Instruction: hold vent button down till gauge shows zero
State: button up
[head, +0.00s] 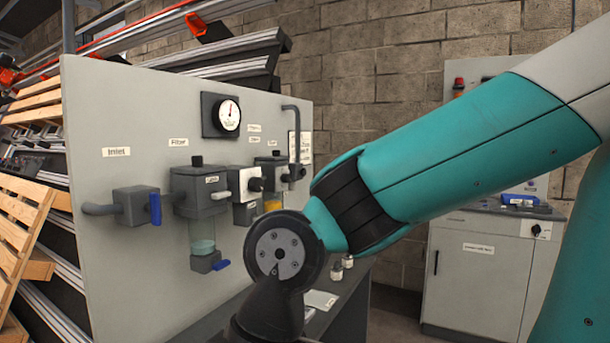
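The round gauge (229,116) has a white face in a dark square housing, high on the grey panel (110,245). A black knob (256,184) sticks out of the middle unit, and a dark round part (297,172) ends the pipe at the right. I cannot tell which part is the vent button. My teal arm crosses from the right, its dark wrist low in front of the panel. My gripper is out of the picture below.
The inlet valve (136,206) has a blue lever. The filter (200,190) has a clear bowl and a blue drain lever. Small bottles (348,260) stand on a dark bench right of my wrist. Wooden pallets (22,212) are at the left, a grey cabinet (475,275) behind.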

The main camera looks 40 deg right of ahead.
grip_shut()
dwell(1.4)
